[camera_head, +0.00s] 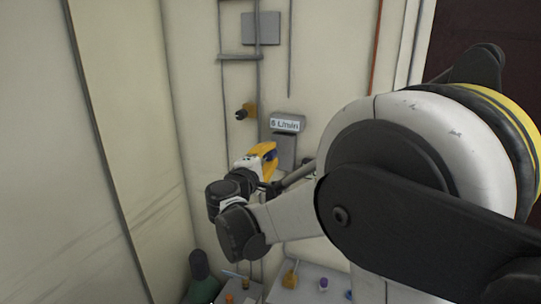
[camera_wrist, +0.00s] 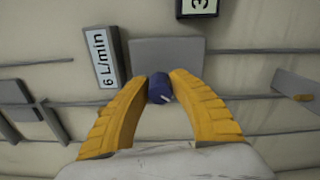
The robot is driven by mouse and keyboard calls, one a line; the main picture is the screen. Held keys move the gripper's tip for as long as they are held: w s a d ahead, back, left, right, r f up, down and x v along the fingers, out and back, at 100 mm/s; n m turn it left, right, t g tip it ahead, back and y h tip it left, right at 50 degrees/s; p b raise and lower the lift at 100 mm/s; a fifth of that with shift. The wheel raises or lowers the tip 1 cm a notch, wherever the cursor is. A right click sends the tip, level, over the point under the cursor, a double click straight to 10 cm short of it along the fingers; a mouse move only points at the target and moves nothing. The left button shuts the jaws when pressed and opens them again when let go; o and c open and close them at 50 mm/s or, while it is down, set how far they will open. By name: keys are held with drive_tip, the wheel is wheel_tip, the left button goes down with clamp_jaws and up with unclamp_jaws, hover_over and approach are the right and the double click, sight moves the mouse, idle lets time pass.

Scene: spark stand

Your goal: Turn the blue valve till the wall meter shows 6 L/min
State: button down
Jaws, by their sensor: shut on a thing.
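The blue valve (camera_wrist: 160,88) is a small dark blue knob with a white mark, on a grey wall plate (camera_wrist: 150,52). My gripper (camera_wrist: 163,76) has yellow ribbed fingers, one on each side of the knob, shut on it. In the head view my gripper (camera_head: 268,153) reaches the wall below the meter, and the knob is mostly hidden by the fingers. The wall meter (camera_head: 287,123) is a grey box with a pale display. In the wrist view the meter (camera_wrist: 103,58) stands left of the knob, turned sideways, and reads 6 L/min.
A dark box with a white label reading 3 (camera_wrist: 198,6) is at the top of the wrist view. Thin pipes run along the wall. A yellow fitting (camera_head: 249,111) is above my gripper. Below are a green bottle (camera_head: 201,278) and a bench (camera_head: 318,275) with small items.

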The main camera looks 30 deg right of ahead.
drive_tip(key=c, duration=1.1)
unclamp_jaws()
drive_tip(key=shift+c, duration=0.2)
drive_tip(key=v, duration=1.2)
